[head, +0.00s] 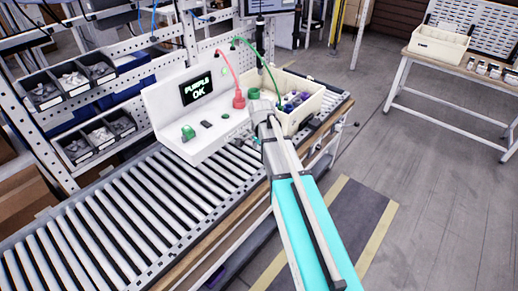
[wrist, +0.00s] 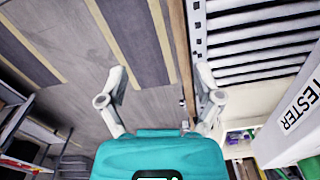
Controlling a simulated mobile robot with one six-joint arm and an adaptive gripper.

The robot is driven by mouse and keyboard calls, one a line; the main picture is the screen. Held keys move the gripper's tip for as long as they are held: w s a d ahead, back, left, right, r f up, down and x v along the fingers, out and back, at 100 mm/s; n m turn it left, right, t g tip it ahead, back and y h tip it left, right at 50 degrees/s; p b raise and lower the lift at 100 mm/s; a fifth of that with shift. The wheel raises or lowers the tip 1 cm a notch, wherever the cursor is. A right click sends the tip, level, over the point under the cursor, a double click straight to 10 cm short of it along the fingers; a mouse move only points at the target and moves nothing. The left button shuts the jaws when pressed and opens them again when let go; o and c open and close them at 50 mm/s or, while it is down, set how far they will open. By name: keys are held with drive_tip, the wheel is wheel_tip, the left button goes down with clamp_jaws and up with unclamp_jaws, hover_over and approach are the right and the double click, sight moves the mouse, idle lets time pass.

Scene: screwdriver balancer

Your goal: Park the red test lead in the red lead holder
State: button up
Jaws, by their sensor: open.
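The red test lead (head: 228,69) arcs from the top of the white tester (head: 172,112) down to a red piece (head: 239,100) at the tester's right end. I cannot tell whether this piece is the lead's handle, the red lead holder, or both together. A green lead (head: 258,52) arcs over into the cream bin, and a green piece (head: 253,93) shows beside the red one. In the wrist view my gripper (wrist: 162,75) is open and empty, its fingers spread over floor and the conveyor edge. In the head view my arm's end hides part of the bin.
The tester's display (head: 196,89) reads "PURPLE OK". The cream bin (head: 313,103) holds green and purple items. The roller conveyor (head: 110,215) runs to the lower left. Grey parts bins (head: 72,85) hang at the left. Open floor lies to the right, before another bench (head: 455,60).

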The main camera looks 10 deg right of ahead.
drive_tip(key=shift+s+d+f+b, duration=0.1)
drive_tip(key=shift+s+f+b, duration=0.55)
drive_tip(key=shift+f, duration=0.25)
idle(0.5)
drive_tip(key=s+a+n, duration=0.3)
drive_tip(key=s+n, duration=1)
drive_tip(key=s, duration=0.2)
drive_tip(key=shift+s+f+b, duration=0.35)
drive_tip(key=shift+f+b, duration=0.1)
